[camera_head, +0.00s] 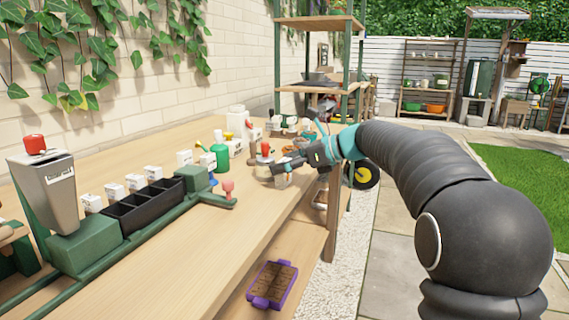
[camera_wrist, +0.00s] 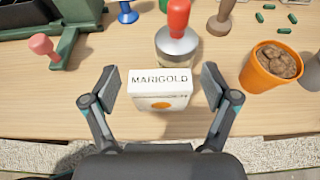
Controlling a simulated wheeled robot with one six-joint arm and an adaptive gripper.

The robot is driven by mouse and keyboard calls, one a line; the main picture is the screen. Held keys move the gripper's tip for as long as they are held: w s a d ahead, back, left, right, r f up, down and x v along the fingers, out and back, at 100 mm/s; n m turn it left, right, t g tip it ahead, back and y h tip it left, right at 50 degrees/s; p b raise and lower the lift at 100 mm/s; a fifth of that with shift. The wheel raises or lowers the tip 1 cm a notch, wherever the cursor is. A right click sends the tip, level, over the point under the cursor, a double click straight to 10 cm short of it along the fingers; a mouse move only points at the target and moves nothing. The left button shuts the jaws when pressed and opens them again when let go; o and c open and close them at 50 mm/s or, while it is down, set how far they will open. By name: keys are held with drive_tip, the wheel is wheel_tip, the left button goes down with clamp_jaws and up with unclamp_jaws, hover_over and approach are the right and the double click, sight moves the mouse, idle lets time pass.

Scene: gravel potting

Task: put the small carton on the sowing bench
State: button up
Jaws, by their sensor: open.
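A small white carton (camera_wrist: 160,92) marked MARIGOLD, with an orange spot, is upright between the fingers of my gripper (camera_wrist: 163,90) in the wrist view. The fingers are open, with a gap on each side of the carton. The carton appears to stand near the front edge of the wooden bench (camera_wrist: 50,115). In the head view my gripper (camera_head: 291,164) is over the far part of the long bench (camera_head: 215,245); the carton (camera_head: 282,181) shows only partly below it.
A red-handled metal tool (camera_wrist: 177,40) stands just behind the carton. An orange pot (camera_wrist: 268,70) with brown pebbles is to its right, and a pink-knobbed piece (camera_wrist: 42,45) to its left. Green capsules lie behind. A black tray (camera_head: 145,205) is on the near bench.

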drive_tip(key=v, duration=1.2)
drive_tip(key=s+d+f+n+h, duration=0.2)
drive_tip(key=s+f+n+h, duration=0.2)
drive_tip(key=s+f+n, duration=0.3)
drive_tip(key=s+d+f+n+h, duration=0.2)
drive_tip(key=s+f+n+h, duration=0.2)
drive_tip(key=s, duration=1.2)
drive_tip(key=s+d+f+n+t+h, duration=0.1)
drive_tip(key=s+d+f+n+h, duration=0.2)
drive_tip(key=s+f+n, duration=0.7)
drive_tip(key=shift+s+f+n+h+p, duration=0.2)
drive_tip(key=shift+s+n+h+p, duration=0.25)
drive_tip(key=shift+s+h, duration=0.5)
